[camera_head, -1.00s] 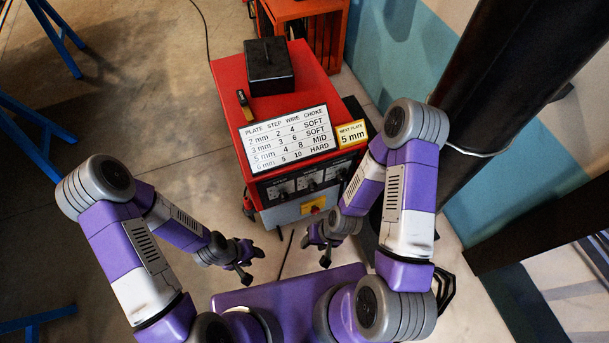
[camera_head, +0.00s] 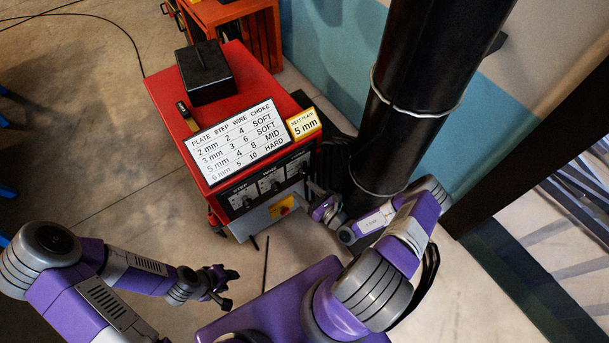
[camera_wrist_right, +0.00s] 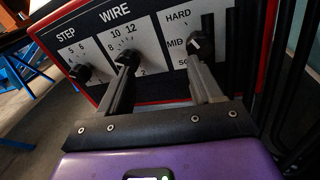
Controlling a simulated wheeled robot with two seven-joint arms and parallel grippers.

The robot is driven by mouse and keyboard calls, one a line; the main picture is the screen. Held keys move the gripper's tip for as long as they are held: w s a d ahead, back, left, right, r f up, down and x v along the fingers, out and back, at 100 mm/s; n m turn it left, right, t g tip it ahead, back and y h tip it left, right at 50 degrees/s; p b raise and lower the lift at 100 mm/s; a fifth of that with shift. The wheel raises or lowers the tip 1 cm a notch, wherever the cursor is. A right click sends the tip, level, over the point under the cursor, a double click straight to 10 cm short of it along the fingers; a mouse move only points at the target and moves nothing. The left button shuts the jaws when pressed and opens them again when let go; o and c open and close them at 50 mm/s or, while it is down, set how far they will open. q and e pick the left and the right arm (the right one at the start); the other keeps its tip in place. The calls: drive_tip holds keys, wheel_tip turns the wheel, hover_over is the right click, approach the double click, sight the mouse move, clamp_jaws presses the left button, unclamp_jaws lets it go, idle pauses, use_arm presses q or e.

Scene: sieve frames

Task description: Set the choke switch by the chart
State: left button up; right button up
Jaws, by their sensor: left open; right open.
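The red machine (camera_head: 228,108) has a front panel with three dark knobs. The white chart (camera_head: 237,142) reads 5 mm: step 4, wire 8, choke MID. The yellow card (camera_head: 304,123) reads "NEXT PLATE 5 mm". In the right wrist view the choke switch (camera_wrist_right: 202,44) is at the upper right, under HARD, MID and partly hidden SOFT labels; its exact setting is hard to tell. My right gripper (camera_wrist_right: 162,62) is open before the panel, its right finger overlapping the choke switch and its left the wire knob (camera_wrist_right: 128,60). Contact is unclear. My left gripper (camera_head: 222,287) is open and empty, away from the machine.
The step knob (camera_wrist_right: 79,73) is at the panel's left. A black box (camera_head: 204,76) and a small dark and yellow item (camera_head: 187,114) lie on the machine's top. A black column (camera_head: 425,80) stands close on the right. An orange crate (camera_head: 240,22) is behind.

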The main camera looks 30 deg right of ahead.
sight(305, 174)
drive_tip(key=w+d+h, duration=0.1)
drive_tip(key=w, duration=0.1)
drive_tip(key=w+d+m+h+b, duration=0.1)
drive_tip(key=w, duration=0.1)
drive_tip(key=w+d+f+m+h+b, duration=0.1)
drive_tip(key=w, duration=0.1)
drive_tip(key=shift+w+d+t, duration=0.1)
drive_tip(key=shift+d+t, duration=0.25)
drive_tip(key=shift+t, duration=0.05)
drive_tip(key=shift+w, duration=0.6)
